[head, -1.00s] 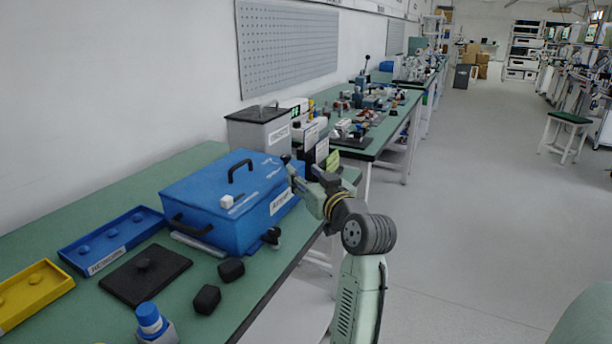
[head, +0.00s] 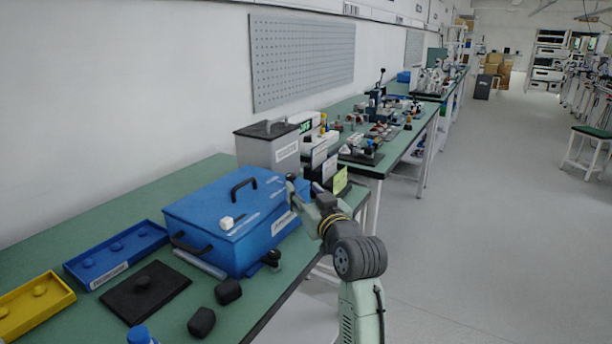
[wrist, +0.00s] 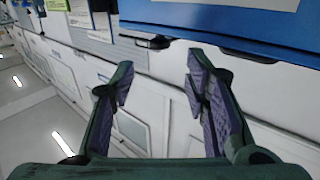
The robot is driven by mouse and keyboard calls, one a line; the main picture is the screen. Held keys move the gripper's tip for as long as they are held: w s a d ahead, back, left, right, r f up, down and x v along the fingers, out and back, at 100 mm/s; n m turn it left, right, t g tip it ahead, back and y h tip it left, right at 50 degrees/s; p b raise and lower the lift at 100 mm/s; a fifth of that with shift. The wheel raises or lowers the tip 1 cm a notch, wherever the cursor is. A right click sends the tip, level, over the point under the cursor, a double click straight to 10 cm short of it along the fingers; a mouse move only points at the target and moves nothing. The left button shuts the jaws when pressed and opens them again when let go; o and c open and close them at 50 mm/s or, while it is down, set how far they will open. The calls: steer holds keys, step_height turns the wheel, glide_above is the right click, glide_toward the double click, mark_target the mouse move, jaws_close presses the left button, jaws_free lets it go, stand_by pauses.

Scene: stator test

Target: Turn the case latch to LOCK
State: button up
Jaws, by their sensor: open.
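The blue case (head: 215,240) sits closed on the green bench, with a black carry handle (head: 243,187) on its lid. A small white block (head: 228,222) is on the lid near the front edge; I cannot tell whether it is the latch, and no LOCK marking is readable. My gripper (head: 291,188) is at the case's far right corner, its fingers small and partly hidden in the head view. In the wrist view my gripper (wrist: 160,85) is open and empty, with the blue case's edge (wrist: 240,25) and a dark part (wrist: 148,42) beyond the fingertips.
A blue tray (head: 130,243), a yellow tray (head: 50,290) and a black plate (head: 165,283) lie left of the case. Two black blocks (head: 228,291) lie in front. A grey bin (head: 265,150) and sign cards stand behind.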

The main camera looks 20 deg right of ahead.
mark_target(292, 178)
steer(key=w+p, duration=0.2)
steer(key=w, duration=0.6)
steer(key=shift+w, duration=0.35)
steer(key=shift+c, duration=0.3)
steer(key=shift+a, duration=0.1)
jaws_close()
